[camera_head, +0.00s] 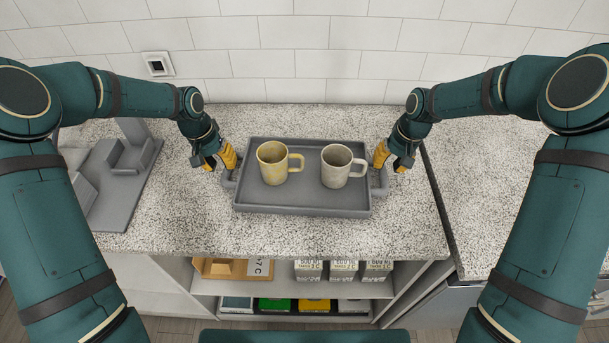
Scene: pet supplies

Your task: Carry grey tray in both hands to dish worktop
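The grey tray (300,204) lies flat on the speckled worktop (300,236), between my two arms. A yellowish mug (271,166) and a pale grey-beige mug (335,169) stand upright on it, handles to the right. The tray has a left handle (229,183) and a right handle (380,183). My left gripper (217,163) is open beside the tray's left end, just behind the left handle. My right gripper (391,161) is open beside the right end, just behind the right handle. Both look empty; whether a finger touches the tray is hard to tell.
A grey block-like rack (125,165) stands at the left of the worktop. A second speckled worktop (500,190) lies to the right, past a dark gap. A tiled wall closes the back. Shelves below hold cartons (343,271) and boxes. Clear surface lies in front of the tray.

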